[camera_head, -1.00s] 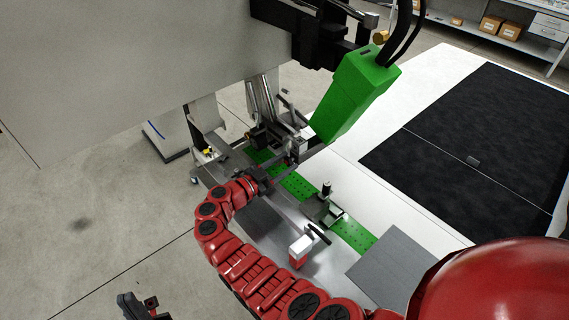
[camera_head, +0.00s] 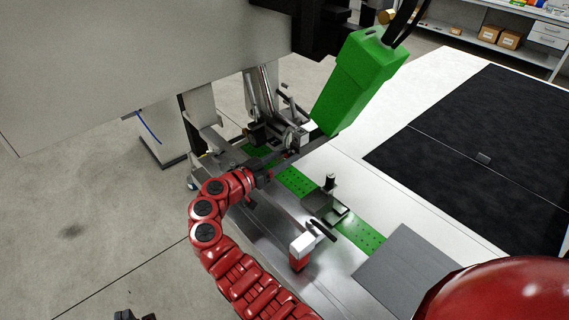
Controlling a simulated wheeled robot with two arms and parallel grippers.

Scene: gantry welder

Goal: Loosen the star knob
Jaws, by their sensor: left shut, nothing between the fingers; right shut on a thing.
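My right arm, red and jointed, curves up from the bottom centre. Its dark gripper (camera_head: 272,170) reaches in beside the green perforated strip, at the foot of the welder's metal bracket (camera_head: 262,95). It is shut on a small dark part there, apparently the star knob. The fingers mostly hide that part, and its star shape is too small to make out. My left gripper (camera_head: 130,316) shows only as a dark tip at the bottom left edge. It is shut and empty, far from the welder.
A large green block (camera_head: 358,80) hangs above and right of my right gripper. A green perforated strip (camera_head: 360,235) runs along the metal bed, with a clamp (camera_head: 327,203) on it and a red-and-white post (camera_head: 301,250) nearby. A grey plate (camera_head: 405,270) lies right. Floor at left is clear.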

